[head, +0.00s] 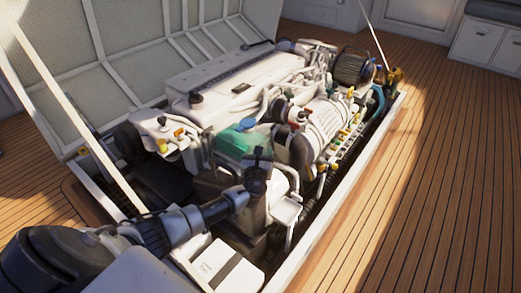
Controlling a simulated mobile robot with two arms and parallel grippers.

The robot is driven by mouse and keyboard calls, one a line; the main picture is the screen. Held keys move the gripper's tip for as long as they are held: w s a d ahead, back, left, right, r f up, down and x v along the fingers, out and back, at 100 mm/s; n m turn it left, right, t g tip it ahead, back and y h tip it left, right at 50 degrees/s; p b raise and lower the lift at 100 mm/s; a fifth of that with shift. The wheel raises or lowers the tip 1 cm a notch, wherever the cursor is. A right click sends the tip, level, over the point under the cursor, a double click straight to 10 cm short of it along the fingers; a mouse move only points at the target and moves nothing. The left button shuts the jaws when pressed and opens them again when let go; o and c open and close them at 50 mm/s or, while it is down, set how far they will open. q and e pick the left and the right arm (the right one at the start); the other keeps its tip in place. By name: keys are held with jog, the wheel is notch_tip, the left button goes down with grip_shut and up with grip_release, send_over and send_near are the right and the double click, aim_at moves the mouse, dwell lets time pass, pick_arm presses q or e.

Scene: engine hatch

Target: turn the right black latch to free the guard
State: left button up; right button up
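A white engine (235,80) sits in the open floor hatch, with a long pale cover on top. A small black knob (195,98) shows at the near end of that cover, and another dark knob (162,121) is on the pale part to its left. I cannot tell which dark part is the right black latch, or which panel is the guard. My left arm comes in from the lower left. Its dark gripper (260,160) is over the near end of the engine bay, in front of the green part (238,142). The finger gap is too small to make out. My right gripper is out of view.
The raised hatch lid (130,40) stands behind the engine, with a white strut (85,140) at left. A white hatch rim (345,190) runs along the right. Pipes and coloured caps crowd the engine's right side. The plank floor (440,170) at right is clear.

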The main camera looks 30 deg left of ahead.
pick_arm(q)
jog(key=shift+s+a+n+g+y+b, duration=0.2)
jog(key=shift+n+g+y+b, duration=0.35)
jog(key=shift+n+g+y, duration=1.7)
jog(key=shift+s+a+n+g+y+b, duration=0.15)
jog(key=shift+s+n+g+y+b, duration=0.3)
jog(key=shift+n+g+y, duration=1.3)
jog(key=shift+s+a+n+g+y+b, duration=0.15)
jog(key=shift+n+g+y+b, duration=0.75)
jog(key=shift+n+g, duration=1.95)
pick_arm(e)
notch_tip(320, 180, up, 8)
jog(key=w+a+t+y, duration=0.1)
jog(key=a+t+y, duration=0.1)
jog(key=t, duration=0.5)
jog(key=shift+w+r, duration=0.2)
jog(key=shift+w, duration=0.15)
pick_arm(q)
jog(key=shift+m+g, duration=0.75)
jog(key=o, duration=0.9)
